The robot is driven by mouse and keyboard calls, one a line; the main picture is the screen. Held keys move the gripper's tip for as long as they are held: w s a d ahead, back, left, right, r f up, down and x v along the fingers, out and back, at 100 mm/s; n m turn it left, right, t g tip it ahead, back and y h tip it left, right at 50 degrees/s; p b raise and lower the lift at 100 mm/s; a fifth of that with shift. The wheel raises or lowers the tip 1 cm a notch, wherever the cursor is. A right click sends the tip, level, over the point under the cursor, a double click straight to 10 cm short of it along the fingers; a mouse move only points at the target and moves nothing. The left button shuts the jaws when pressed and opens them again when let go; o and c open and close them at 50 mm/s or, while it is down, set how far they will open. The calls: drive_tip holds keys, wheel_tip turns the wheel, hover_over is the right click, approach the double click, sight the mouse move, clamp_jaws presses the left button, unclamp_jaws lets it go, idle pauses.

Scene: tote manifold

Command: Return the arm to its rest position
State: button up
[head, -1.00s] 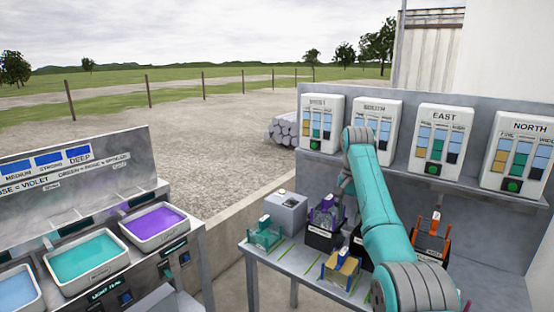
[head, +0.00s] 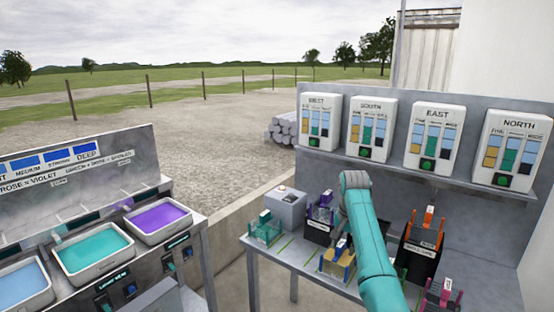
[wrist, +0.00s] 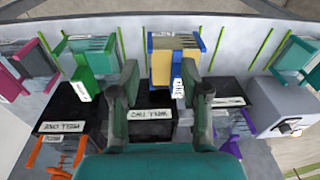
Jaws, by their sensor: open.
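My teal arm (head: 372,240) reaches from the bottom edge over the grey bench in the head view, its top joint bent down toward the bench. It hides my gripper there. In the wrist view my gripper (wrist: 167,82) is open, its two dark green fingers apart with nothing held between them. A yellow and blue tote (wrist: 172,58) stands just beyond the fingers. It also shows in the head view (head: 337,264).
A pink rack (head: 440,294), a purple rack (head: 320,208), a green tote (head: 265,230) and a grey box (head: 287,209) crowd the bench. Gauge panels (head: 437,139) line the shelf behind.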

drive_tip(key=s+f+n+t, duration=0.15)
drive_tip(key=s+f, duration=0.35)
drive_tip(key=f, duration=0.8)
drive_tip(key=s+f+t, duration=0.2)
drive_tip(key=s+f, duration=0.2)
drive_tip(key=f, duration=0.9)
drive_tip(key=s+a+f+n+t, duration=0.1)
drive_tip(key=s+f, duration=0.5)
drive_tip(key=s, duration=0.4)
drive_tip(key=s+a+f+n+t, duration=0.1)
drive_tip(key=s+f+t, duration=0.1)
drive_tip(key=s+f, duration=0.6)
drive_tip(key=s+r+n+t, duration=0.15)
drive_tip(key=s+r, duration=0.25)
drive_tip(key=s, duration=1)
drive_tip(key=s+r+t, duration=0.2)
drive_tip(key=s+r, duration=0.3)
drive_tip(key=s, duration=0.8)
drive_tip(key=s+r+t, duration=0.1)
drive_tip(key=s+r, duration=0.6)
drive_tip(key=r, duration=0.4)
drive_tip(key=s+r+n+t, duration=0.1)
drive_tip(key=s+r+t, duration=0.1)
drive_tip(key=s+r, duration=0.6)
wheel_tip(320, 180, up, 3)
drive_tip(key=shift+s+a+f+n+t, duration=0.1)
drive_tip(key=shift+s+a+n+t, duration=0.05)
drive_tip(key=shift+s+n+t, duration=0.15)
